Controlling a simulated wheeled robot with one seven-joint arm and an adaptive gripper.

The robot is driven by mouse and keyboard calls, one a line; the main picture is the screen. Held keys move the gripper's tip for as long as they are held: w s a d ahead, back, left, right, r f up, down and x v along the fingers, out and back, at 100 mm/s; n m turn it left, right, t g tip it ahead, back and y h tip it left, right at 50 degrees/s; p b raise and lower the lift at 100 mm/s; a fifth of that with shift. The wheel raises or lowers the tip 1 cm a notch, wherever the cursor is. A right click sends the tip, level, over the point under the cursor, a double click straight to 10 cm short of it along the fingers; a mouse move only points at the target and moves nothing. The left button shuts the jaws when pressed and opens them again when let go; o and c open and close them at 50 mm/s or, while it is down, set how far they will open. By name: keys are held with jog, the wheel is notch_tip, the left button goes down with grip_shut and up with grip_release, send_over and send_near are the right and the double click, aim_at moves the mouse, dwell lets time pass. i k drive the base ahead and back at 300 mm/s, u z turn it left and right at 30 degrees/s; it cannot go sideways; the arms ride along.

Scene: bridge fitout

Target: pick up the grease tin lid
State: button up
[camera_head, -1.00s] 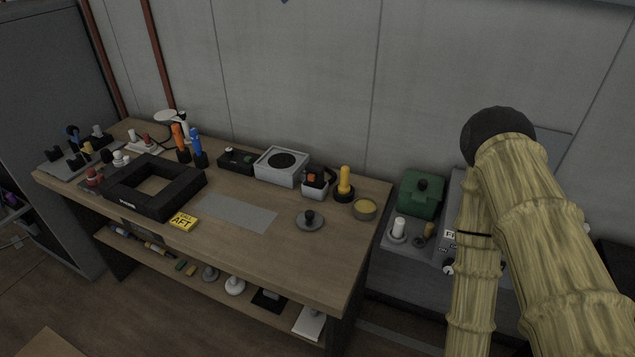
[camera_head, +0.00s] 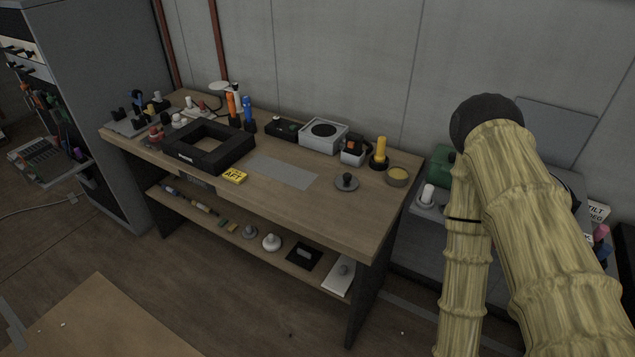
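The grease tin lid appears to be the flat grey disc with a dark knob (camera_head: 346,183) lying on the right part of the wooden bench top. An open round tin with yellow contents (camera_head: 397,176) stands to its right, near the bench's right end. My arm, in a yellowish sleeve, rises at the right of the picture, to the right of the bench and apart from the lid. My gripper's fingers do not show.
The wooden bench (camera_head: 330,214) also bears a black square frame (camera_head: 239,152), a yellow AFT block (camera_head: 234,175), a white box (camera_head: 325,134) and a yellow torch-like item (camera_head: 380,152). A grey mat (camera_head: 283,172) lies left of the lid. A green box (camera_head: 440,165) stands beyond the bench's right end.

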aim_at(347, 181)
jog(key=u, duration=1.85)
jog(key=i, duration=1.2)
jog(key=z, duration=2.15)
